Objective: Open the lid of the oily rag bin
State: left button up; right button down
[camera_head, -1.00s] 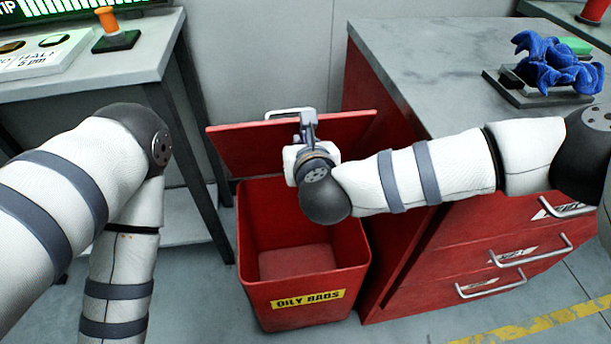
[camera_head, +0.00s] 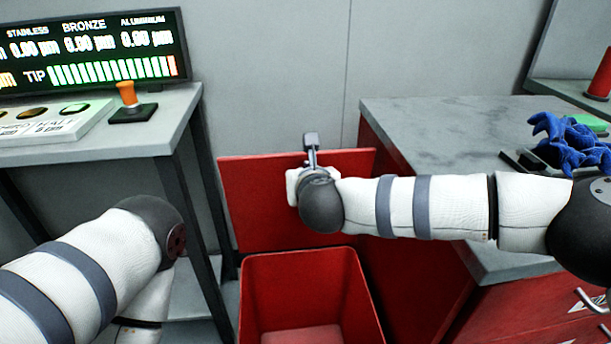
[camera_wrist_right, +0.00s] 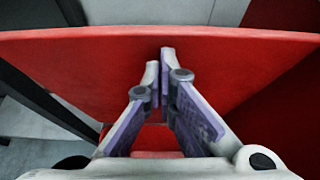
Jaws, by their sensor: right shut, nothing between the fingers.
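The red oily rag bin (camera_head: 362,300) stands on the floor between the bench and the cabinet, its top open and its inside visible. Its red lid (camera_head: 250,205) stands raised at the bin's back edge. The lid's face fills much of the right wrist view (camera_wrist_right: 70,65). My right gripper (camera_head: 311,142) is in front of the lid near its top edge. Its fingers are shut and empty in the right wrist view (camera_wrist_right: 160,62); I cannot tell if they touch the lid. The lid's handle is hidden. My left arm is at the lower left, its gripper out of sight.
A grey bench (camera_head: 150,135) with a display (camera_head: 90,48) and an orange-handled joystick (camera_head: 130,100) is on the left. A red cabinet (camera_head: 400,165) with a grey top stands close on the right, with blue gloves (camera_head: 565,145) on it. A wall is behind.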

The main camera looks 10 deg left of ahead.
jog(key=shift+s, duration=0.1)
